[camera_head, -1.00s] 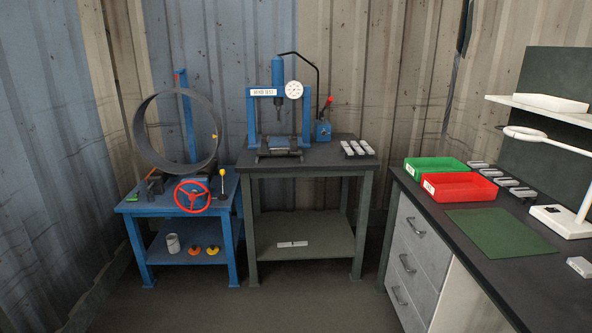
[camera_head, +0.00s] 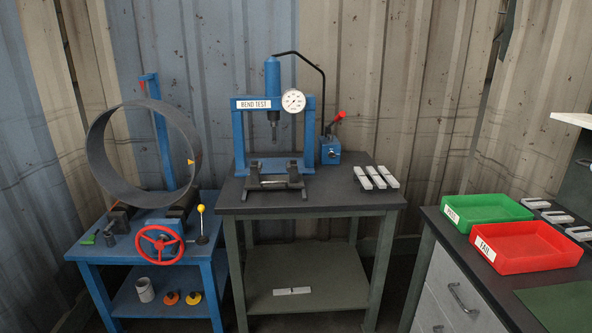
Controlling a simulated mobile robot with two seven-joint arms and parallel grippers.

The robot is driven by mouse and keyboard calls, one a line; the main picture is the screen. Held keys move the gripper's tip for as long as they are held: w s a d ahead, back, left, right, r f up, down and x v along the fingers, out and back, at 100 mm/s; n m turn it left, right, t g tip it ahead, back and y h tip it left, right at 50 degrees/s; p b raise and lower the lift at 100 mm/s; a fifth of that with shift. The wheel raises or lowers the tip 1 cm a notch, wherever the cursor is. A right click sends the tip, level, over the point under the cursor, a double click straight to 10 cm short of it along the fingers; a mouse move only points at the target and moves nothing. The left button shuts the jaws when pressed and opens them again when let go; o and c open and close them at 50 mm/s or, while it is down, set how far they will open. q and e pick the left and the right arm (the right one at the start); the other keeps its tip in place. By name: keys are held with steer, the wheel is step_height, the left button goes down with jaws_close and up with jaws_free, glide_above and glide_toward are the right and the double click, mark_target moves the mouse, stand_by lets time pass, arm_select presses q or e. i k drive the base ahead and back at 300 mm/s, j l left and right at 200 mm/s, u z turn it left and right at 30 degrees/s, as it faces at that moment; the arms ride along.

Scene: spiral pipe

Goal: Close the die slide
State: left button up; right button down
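The blue bend test press (camera_head: 272,130) stands on a dark-topped table, with a round dial gauge (camera_head: 293,101) on its crossbar. Its ram (camera_head: 273,122) points down, above and apart from the black supports (camera_head: 275,183) at the press base. A light roller or bar lies across these supports. I cannot tell for sure which part is the die slide or how far it is open. Neither of my grippers shows in the head view.
Left, a blue table (camera_head: 90,246) carries a large grey pipe ring (camera_head: 100,165), a red handwheel (camera_head: 160,244) and a yellow-knobbed lever (camera_head: 201,210). Pale bars (camera_head: 376,178) lie right of the press. Green (camera_head: 486,210) and red (camera_head: 528,245) trays sit on the right bench. Floor shows between the tables and bench.

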mark_target(294, 180)
steer(key=i+u, duration=0.15)
steer(key=i, duration=0.5)
steer(key=i+l+u, duration=0.15)
steer(key=i, duration=0.5)
